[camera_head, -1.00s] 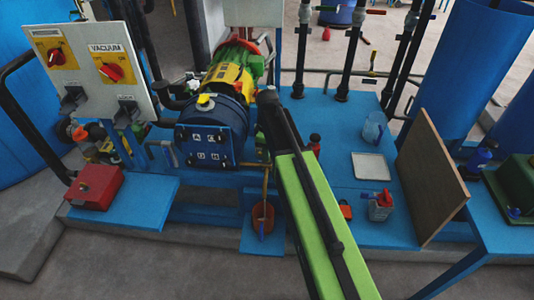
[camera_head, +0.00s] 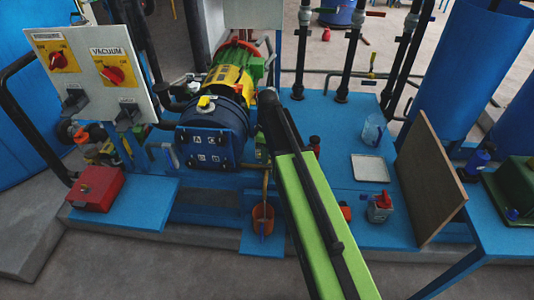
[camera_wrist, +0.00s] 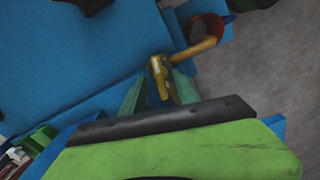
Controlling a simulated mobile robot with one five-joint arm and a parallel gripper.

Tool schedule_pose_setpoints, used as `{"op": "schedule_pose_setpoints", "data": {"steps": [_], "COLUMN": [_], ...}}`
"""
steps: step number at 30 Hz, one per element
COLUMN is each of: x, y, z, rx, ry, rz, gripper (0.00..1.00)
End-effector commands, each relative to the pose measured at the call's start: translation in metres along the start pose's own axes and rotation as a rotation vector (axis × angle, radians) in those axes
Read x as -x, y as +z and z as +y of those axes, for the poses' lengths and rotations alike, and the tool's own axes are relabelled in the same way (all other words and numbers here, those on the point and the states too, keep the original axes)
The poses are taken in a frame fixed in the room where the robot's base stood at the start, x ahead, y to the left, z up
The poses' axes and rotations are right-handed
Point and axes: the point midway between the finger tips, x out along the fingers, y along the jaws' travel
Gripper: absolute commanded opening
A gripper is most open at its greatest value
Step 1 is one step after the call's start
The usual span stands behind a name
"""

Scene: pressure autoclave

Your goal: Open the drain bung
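A brass drain fitting (camera_wrist: 157,68) shows in the wrist view, with a bent brass pipe (camera_wrist: 198,50) leading up to the right. I cannot tell which part of the fitting is the bung. My gripper (camera_wrist: 158,91) is open, with its two greenish fingers on either side of the fitting's lower end. A gap seems to show beside each finger, and contact cannot be made out. In the head view the brass pipe (camera_head: 265,180) hangs down beside my arm. My fingers are hidden there behind my green arm link.
An orange pot (camera_head: 262,218) stands under the brass pipe on a blue ledge. The blue pump (camera_head: 208,140) is to its left. A red box (camera_head: 96,188), a white tray (camera_head: 372,168) and an upright brown board (camera_head: 430,178) stand around. Grey floor is clear in front.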

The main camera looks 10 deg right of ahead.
Motion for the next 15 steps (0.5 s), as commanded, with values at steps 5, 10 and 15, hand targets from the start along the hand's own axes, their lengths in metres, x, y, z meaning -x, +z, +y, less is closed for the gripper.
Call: {"op": "schedule_pose_setpoints", "data": {"steps": [5, 10, 15], "x": [0.041, 0.08, 0.117], "y": [0.0, 0.0, 0.0], "z": [0.0, 0.0, 0.0], "rx": [0.0, 0.0, 0.0], "ry": [0.0, 0.0, 0.0], "rz": [0.0, 0.0, 0.0], "gripper": [0.36, 0.36, 0.36]}}
